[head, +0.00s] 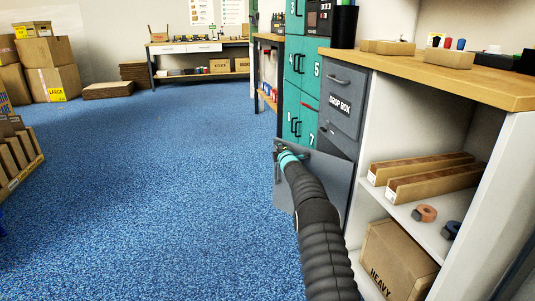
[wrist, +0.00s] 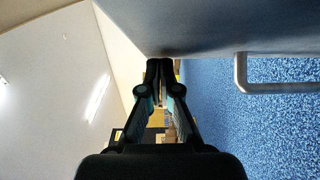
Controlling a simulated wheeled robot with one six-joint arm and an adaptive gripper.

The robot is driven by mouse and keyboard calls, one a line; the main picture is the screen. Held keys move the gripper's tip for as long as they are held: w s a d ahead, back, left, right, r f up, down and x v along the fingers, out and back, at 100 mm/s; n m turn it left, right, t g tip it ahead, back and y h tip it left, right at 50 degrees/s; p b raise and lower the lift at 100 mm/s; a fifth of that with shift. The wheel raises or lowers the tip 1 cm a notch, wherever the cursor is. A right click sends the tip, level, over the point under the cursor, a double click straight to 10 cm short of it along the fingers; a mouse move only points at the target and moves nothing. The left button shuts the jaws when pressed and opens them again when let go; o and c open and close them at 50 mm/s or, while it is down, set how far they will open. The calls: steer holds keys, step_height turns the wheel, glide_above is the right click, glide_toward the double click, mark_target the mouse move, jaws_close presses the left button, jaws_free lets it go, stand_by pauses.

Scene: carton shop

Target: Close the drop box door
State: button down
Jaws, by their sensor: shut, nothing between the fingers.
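The grey drop box (head: 343,100) is built into the wood-topped counter at the right in the head view. Its grey door (head: 326,177) stands open, swung out from the counter front over the blue floor. My gripper (head: 283,150) is at the door's outer upper left part, and my arm covers some of the panel. In the wrist view the door panel (wrist: 215,25) spans the top, with its bar handle (wrist: 280,88) at the right. My shut, empty gripper (wrist: 160,66) points at the panel's edge. I cannot tell whether the fingertips touch it.
Teal numbered lockers (head: 300,70) stand just behind the drop box. Counter shelves (head: 430,225) at the right hold long cartons, tape rolls and a box marked HEAVY. Stacked cartons (head: 50,75) stand far left. The blue floor (head: 160,190) is clear in the middle.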

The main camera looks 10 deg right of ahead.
mark_target(283, 144)
steer(key=shift+w+d+m+h+b, duration=0.6)
steer(key=shift+w+d+h, duration=0.5)
steer(key=shift+d, duration=0.25)
steer(key=shift+w, duration=0.1)
